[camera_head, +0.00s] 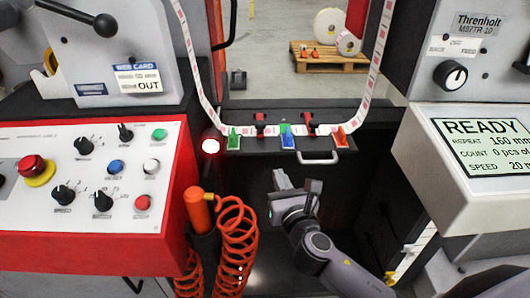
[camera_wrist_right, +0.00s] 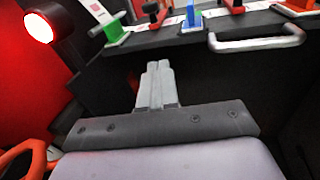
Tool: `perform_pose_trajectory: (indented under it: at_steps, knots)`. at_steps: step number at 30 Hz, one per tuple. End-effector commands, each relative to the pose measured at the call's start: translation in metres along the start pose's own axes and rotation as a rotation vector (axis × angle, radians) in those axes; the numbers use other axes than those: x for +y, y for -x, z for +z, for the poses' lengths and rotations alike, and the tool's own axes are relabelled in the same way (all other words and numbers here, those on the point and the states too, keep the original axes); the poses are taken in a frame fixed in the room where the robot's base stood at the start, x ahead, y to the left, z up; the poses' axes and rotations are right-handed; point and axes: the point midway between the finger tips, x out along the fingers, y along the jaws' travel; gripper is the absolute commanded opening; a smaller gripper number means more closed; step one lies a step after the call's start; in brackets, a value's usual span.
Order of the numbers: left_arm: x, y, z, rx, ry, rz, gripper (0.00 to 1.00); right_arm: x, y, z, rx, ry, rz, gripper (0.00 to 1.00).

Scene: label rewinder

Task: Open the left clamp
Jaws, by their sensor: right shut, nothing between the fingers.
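A table plate (camera_head: 270,112) at the back middle carries two red clamps. The left clamp (camera_head: 259,121) is toward the left, between a green piece (camera_head: 233,138) and a blue piece (camera_head: 287,136). The other red clamp (camera_head: 309,122) is right of the blue piece. In the right wrist view the left clamp (camera_wrist_right: 152,12) shows at the top edge, partly cut off. I cannot tell how far its lever is raised. My right gripper (camera_head: 281,180) is shut and empty, in front of and below the plate, apart from the clamps. My left gripper is not in view.
A silver handle (camera_head: 318,160) juts from the plate's front, with an orange piece (camera_head: 341,137) above right. A lit red lamp (camera_head: 210,146) stands left. A coiled orange hose (camera_head: 236,235) hangs left of my arm. Label web runs up both sides.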

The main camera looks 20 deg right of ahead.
Motion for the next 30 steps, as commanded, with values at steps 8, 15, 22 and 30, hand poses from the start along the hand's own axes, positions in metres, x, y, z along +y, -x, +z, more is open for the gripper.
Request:
perform_pose_trajectory:
  at_steps: [8, 15, 22, 30]
  knots:
    - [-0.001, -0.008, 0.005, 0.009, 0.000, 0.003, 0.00, 0.004, -0.016, 0.021, -0.113, 0.316, -0.024, 0.00]
    - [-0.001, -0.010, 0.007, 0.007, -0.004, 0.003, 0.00, 0.004, -0.043, 0.025, -0.115, 0.319, -0.026, 0.00]
    - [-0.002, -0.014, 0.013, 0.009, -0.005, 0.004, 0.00, 0.004, -0.082, 0.029, -0.115, 0.317, -0.025, 0.00]
    - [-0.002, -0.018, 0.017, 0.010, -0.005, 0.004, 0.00, 0.003, -0.109, 0.032, -0.113, 0.315, -0.024, 0.00]
